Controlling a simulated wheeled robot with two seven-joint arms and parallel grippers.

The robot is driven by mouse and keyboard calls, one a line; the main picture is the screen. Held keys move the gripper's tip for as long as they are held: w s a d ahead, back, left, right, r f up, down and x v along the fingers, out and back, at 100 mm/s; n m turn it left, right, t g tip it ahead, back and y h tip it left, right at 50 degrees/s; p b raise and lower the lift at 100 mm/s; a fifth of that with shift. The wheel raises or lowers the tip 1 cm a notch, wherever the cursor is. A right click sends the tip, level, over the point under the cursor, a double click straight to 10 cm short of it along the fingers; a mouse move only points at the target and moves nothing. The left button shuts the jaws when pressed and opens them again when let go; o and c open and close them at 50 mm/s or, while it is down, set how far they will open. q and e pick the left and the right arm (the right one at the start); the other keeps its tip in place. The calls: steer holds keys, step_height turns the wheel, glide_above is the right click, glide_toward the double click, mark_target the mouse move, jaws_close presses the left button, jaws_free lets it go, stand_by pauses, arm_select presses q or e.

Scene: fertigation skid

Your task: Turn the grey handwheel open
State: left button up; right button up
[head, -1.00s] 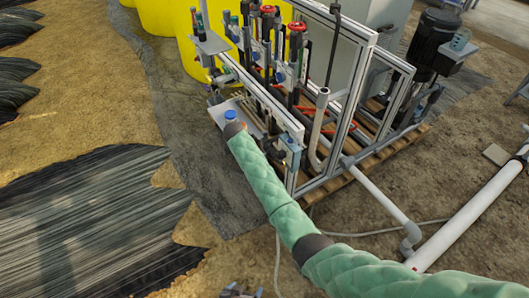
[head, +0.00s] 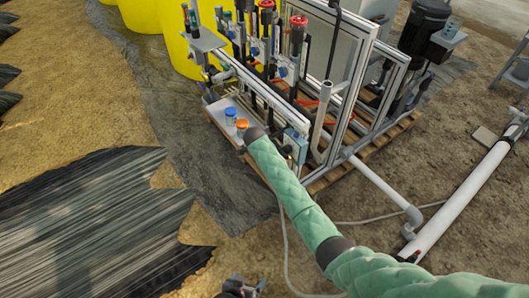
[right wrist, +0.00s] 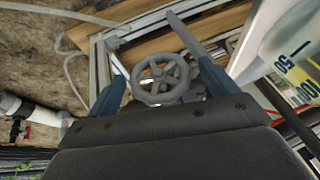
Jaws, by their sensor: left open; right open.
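The grey handwheel (right wrist: 160,82) shows in the right wrist view as a spoked ring with a central hub. It lies between the two fingers of my right gripper (right wrist: 162,74), which are spread apart on either side of it. I cannot tell whether either finger touches the wheel. In the head view my green right arm reaches up to the front of the skid, and its gripper and the handwheel cannot be made out there. My left gripper (head: 242,288) shows only partly at the bottom edge of the head view, away from the skid, open and apparently empty.
The skid's aluminium frame (head: 345,95) stands on a wooden pallet (head: 370,150). Red-topped valves (head: 298,22) rise behind. Bottles with a blue cap (head: 230,112) and an orange cap (head: 242,123) stand near my right wrist. A white pipe (head: 470,190) lies at right.

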arm_select(q)
steer(key=shift+w, duration=0.1)
arm_select(e)
steer(key=shift+w+f, duration=0.15)
steer(key=shift+f, duration=0.15)
steer(key=c, duration=1)
steer(key=shift+r+g+p, duration=0.35)
steer(key=shift+g+p, duration=0.05)
steer(key=shift+p, duration=0.4)
steer(key=shift+w+f+n+g+h+p, duration=0.1)
steer(key=shift+f+n+g+h+p, duration=0.2)
steer(key=shift+g+h+p, duration=0.4)
steer(key=shift+g+h, duration=0.3)
arm_select(q)
steer(key=shift+g, duration=0.3)
steer(key=shift+w+d+r, duration=0.1)
steer(key=shift+w+r, duration=0.05)
steer(key=shift+r, duration=1.3)
steer(key=shift+w+d+r, duration=0.1)
steer(key=shift+r, duration=1.3)
arm_select(e)
steer(key=shift+g+h, duration=0.3)
steer(key=shift+g, duration=0.2)
